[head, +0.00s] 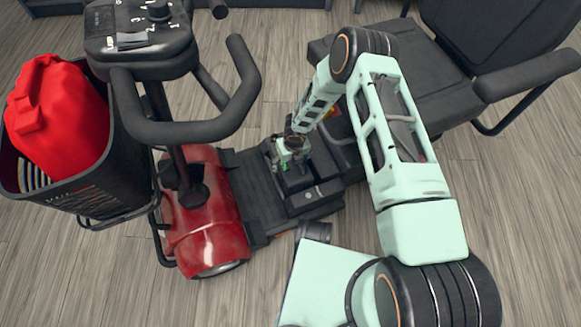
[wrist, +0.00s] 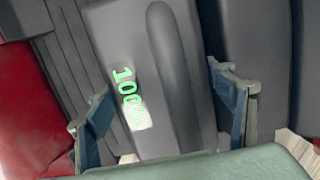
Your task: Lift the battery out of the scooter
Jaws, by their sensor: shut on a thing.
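The battery is a dark grey block with a long raised ridge and a green "100%" display; it fills the middle of the wrist view (wrist: 112,32). My gripper (wrist: 165,115) has one blue-grey finger on each side of it, shut on the battery. In the head view my gripper (head: 291,156) points down at the dark battery area over the scooter's black deck, in front of the seat. The scooter (head: 207,235) has a red front. The fingertip contact and the battery's underside are hidden, so I cannot tell whether it is clear of the deck.
The scooter's tiller with black handlebars (head: 185,130) rises left of my gripper. A black front basket (head: 85,195) holds a red object (head: 58,112). The black seat with armrest (head: 530,72) stands at the right, close to my arm. Wood-look floor (head: 90,270) is open at the lower left.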

